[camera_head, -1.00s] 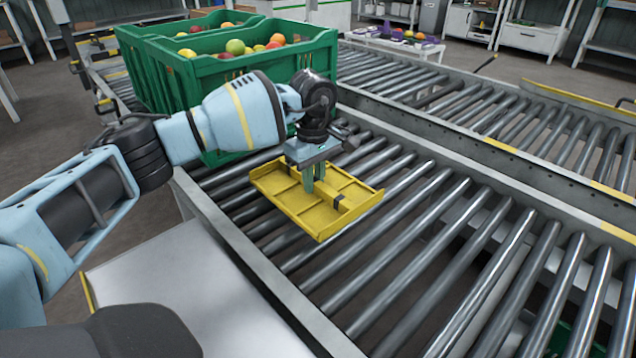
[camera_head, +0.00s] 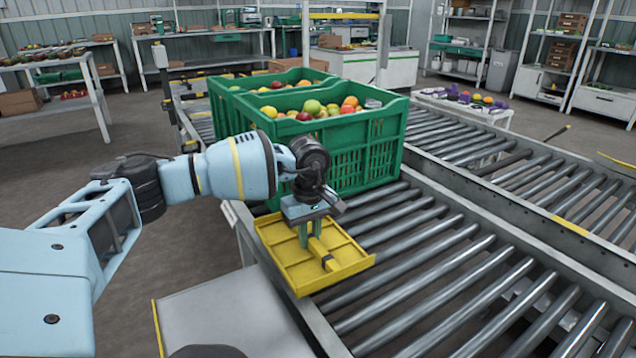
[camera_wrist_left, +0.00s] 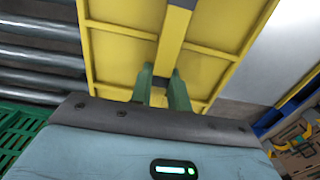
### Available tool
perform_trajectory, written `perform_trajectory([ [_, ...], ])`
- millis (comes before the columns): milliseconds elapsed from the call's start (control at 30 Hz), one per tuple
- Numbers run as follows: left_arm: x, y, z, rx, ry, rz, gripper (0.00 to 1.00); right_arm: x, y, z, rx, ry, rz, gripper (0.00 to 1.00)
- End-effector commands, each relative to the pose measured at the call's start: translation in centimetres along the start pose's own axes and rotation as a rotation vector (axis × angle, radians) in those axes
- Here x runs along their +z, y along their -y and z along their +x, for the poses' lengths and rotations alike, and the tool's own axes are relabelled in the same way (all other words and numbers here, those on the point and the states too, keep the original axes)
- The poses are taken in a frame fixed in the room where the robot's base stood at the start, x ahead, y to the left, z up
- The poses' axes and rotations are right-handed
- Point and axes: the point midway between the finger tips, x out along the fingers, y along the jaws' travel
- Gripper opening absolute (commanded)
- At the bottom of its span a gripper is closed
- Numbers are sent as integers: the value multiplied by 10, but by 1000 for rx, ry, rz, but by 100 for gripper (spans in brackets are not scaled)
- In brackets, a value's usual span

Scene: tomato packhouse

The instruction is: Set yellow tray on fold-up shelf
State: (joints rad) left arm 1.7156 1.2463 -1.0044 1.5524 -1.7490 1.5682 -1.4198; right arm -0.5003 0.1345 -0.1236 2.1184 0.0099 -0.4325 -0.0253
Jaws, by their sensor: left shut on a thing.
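The yellow tray (camera_head: 290,268) is shallow and rectangular, with ribs and a raised bar along its middle. My left gripper (camera_head: 312,240) points down and is shut on that bar, and the tray hangs roughly level. The tray is over the conveyor's near side rail, partly past it toward the shelf. In the left wrist view the green fingers (camera_wrist_left: 163,85) pinch the bar of the tray (camera_wrist_left: 125,50). The fold-up shelf (camera_head: 225,315) is a grey panel with a yellow edge at the lower left, beside the conveyor. My right gripper is out of view.
A second conveyor line runs at the right. The visible shelf top is bare. Benches and racks stand farther back.

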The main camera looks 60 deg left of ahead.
Motion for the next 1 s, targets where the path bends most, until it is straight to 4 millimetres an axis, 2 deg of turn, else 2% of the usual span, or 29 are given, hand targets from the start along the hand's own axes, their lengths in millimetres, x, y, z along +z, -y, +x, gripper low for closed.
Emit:
perform_trajectory([
  [67,11,-3,0,1,1,39,0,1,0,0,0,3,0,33],
  [167,38,-8,-2,2,2,145,0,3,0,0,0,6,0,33],
  [267,83,-14,-7,5,2,321,0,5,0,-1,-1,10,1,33],
  [367,137,-14,-14,6,1,548,0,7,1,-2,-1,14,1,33],
  [500,208,-1,-27,5,-2,886,0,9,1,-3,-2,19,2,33],
  [600,249,14,-35,3,-2,1107,0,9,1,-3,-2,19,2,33],
  [700,277,29,-42,3,-3,1282,0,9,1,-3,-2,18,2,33],
  [800,294,41,-46,1,-2,1399,0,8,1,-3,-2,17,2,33],
  [1000,304,48,-48,-1,0,1474,0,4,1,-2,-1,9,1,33],
])
